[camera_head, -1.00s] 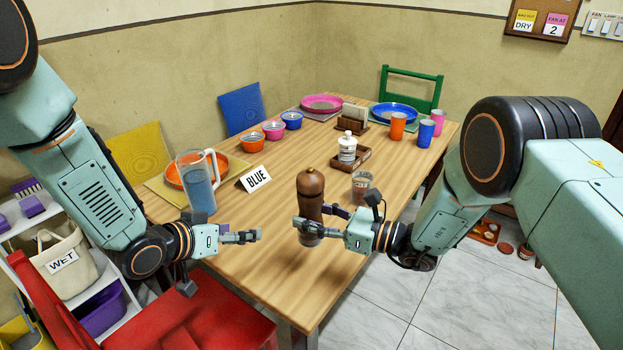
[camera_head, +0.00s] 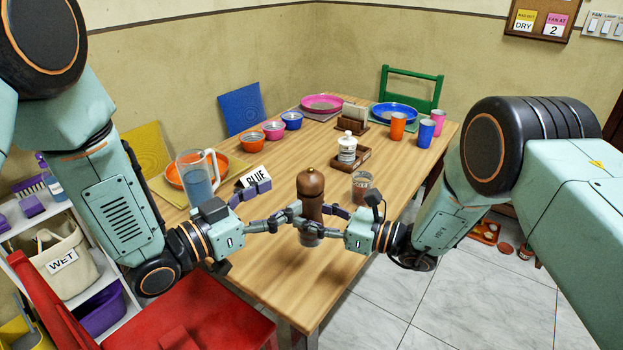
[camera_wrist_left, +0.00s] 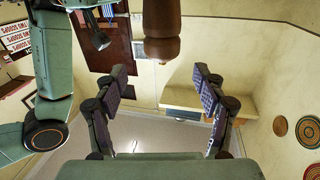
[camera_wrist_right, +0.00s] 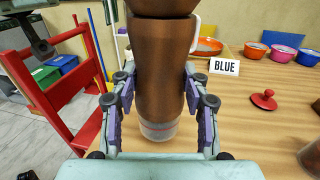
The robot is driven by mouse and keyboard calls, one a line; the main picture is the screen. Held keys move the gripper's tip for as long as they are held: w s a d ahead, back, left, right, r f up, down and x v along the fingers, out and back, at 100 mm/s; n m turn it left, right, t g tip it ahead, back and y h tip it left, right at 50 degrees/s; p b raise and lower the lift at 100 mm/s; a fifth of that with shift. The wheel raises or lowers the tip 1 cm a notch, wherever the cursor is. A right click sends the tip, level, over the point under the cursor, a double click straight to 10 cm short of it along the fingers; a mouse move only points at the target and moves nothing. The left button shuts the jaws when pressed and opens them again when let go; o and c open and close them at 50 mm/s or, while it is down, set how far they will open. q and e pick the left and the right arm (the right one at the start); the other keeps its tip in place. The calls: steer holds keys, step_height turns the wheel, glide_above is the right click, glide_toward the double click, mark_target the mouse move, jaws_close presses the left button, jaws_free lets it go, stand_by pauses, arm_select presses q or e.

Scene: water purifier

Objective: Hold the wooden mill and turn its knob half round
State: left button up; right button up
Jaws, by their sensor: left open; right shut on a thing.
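The wooden mill (camera_head: 312,208) is dark brown with a rounded knob (camera_head: 310,182) on top and a clear base. It is upright near the front of the table (camera_head: 262,273); I cannot tell whether its base touches. My right gripper (camera_wrist_right: 157,92) is shut around its body, one finger on each side. My left gripper (camera_head: 280,198) is open and empty, left of the mill in the head view. In the upside-down left wrist view, the knob (camera_wrist_left: 162,47) is ahead of and between the spread fingers, apart from them.
A BLUE sign (camera_head: 246,182) and clear pitcher (camera_head: 198,183) stand left of the mill. A glass jar (camera_head: 361,187) stands behind right, and a white jar (camera_head: 347,148) on a wooden tray (camera_head: 364,158). A red chair (camera_head: 205,310) is at front left.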

mark_target(302, 185)
arm_select(q)
steer(key=x, duration=0.8)
steer(key=shift+w+d, duration=0.25)
steer(key=c, duration=1.2)
